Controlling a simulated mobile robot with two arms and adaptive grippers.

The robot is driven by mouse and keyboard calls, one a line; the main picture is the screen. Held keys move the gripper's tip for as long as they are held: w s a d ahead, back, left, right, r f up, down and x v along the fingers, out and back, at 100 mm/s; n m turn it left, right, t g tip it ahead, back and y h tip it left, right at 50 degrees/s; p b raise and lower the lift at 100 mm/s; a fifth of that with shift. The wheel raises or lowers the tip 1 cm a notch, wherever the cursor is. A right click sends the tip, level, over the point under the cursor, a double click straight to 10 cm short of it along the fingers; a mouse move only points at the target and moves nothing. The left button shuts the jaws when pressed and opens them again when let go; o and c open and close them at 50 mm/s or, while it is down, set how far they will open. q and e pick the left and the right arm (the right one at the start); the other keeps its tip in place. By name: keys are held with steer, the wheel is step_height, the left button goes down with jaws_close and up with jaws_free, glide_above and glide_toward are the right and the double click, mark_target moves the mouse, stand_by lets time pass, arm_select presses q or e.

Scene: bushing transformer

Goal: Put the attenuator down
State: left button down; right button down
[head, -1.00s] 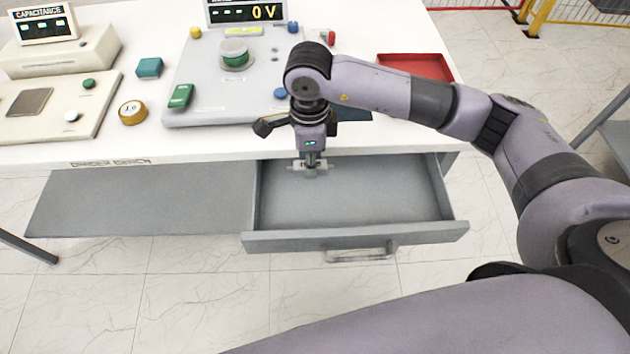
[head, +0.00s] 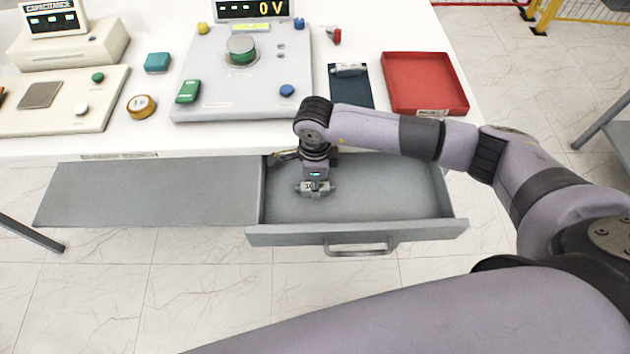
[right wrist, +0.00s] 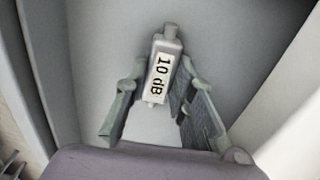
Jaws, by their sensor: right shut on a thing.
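My left gripper is not in view.
The drawer floor right of the gripper is bare. On the bench above are a dark mat (head: 350,95) with another small grey cylinder (head: 348,70), a red tray (head: 425,85) and a grey test panel (head: 245,95) with coloured knobs. A closed grey panel (head: 150,193) lies left of the drawer.

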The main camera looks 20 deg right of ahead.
steer(key=shift+f, duration=0.2)
steer(key=c, duration=1.4)
jaws_free()
steer(key=shift+r, duration=0.1)
steer(key=shift+o, duration=0.2)
steer(key=shift+r, duration=0.15)
step_height(320, 180, up, 12)
steer(key=b, duration=0.2)
steer(key=shift+b, duration=0.35)
